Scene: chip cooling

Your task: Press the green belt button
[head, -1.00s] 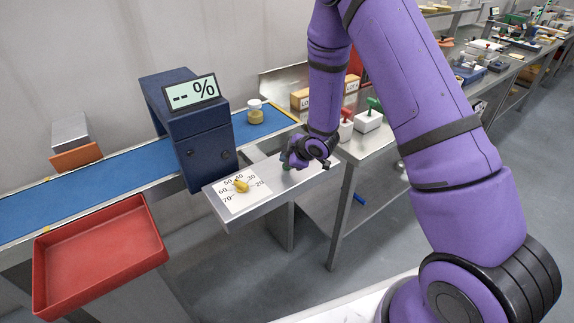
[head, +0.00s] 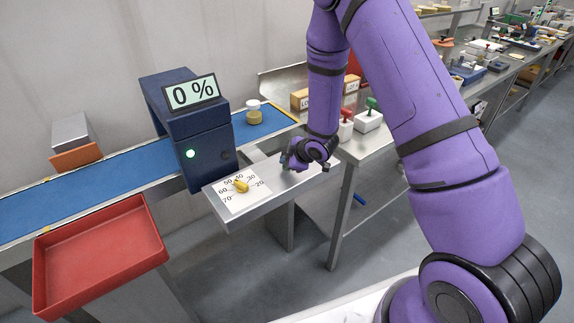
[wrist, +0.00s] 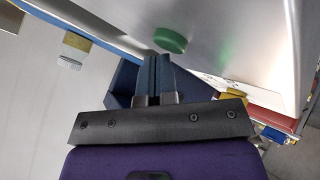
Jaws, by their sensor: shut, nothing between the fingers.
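The green belt button (wrist: 170,39) is a round green disc on the pale metal panel (wrist: 225,25) in the wrist view. My gripper (wrist: 155,60) has its two dark fingers shut together with nothing between them. The fingertips are right at the button's edge in this view; whether they touch it I cannot tell. In the head view my gripper (head: 288,161) is low over the shelf (head: 270,203), and the button is hidden behind it. The blue machine (head: 183,125) shows "0 %" on its display (head: 194,94), and a green lamp (head: 190,154) is lit on its front.
A yellow dial knob (head: 241,186) sits on a scale card left of my gripper. The blue belt (head: 95,189) carries a lidded jar (head: 254,112) right of the machine. A red tray (head: 100,248) is at the front left. A white box with a green handle (head: 368,120) is to the right.

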